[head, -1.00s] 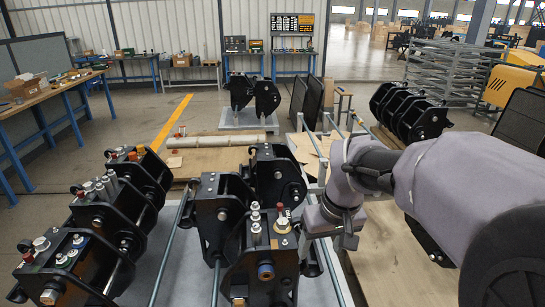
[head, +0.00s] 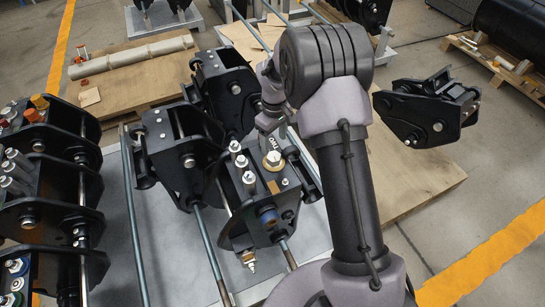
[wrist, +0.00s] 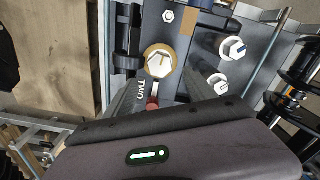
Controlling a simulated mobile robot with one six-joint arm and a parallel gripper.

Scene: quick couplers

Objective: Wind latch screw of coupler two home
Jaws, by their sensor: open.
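Coupler two (head: 255,205) is a black coupler in the middle of the head view, with a "TWO" label on its top. Its latch screw (head: 273,158) has a pale hex head on a brass-coloured collar. The screw (wrist: 159,63) shows clearly in the wrist view, close beside the "TWO" label. My gripper (head: 270,118) is open just beyond the screw in the head view, partly hidden by my wrist. The grey housing of my gripper fills the bottom of the wrist view. I cannot see the fingertips clearly or whether they touch anything.
Several silver-topped bolts (head: 241,161) stand beside the screw. Another black coupler part (head: 430,110) is at the right.

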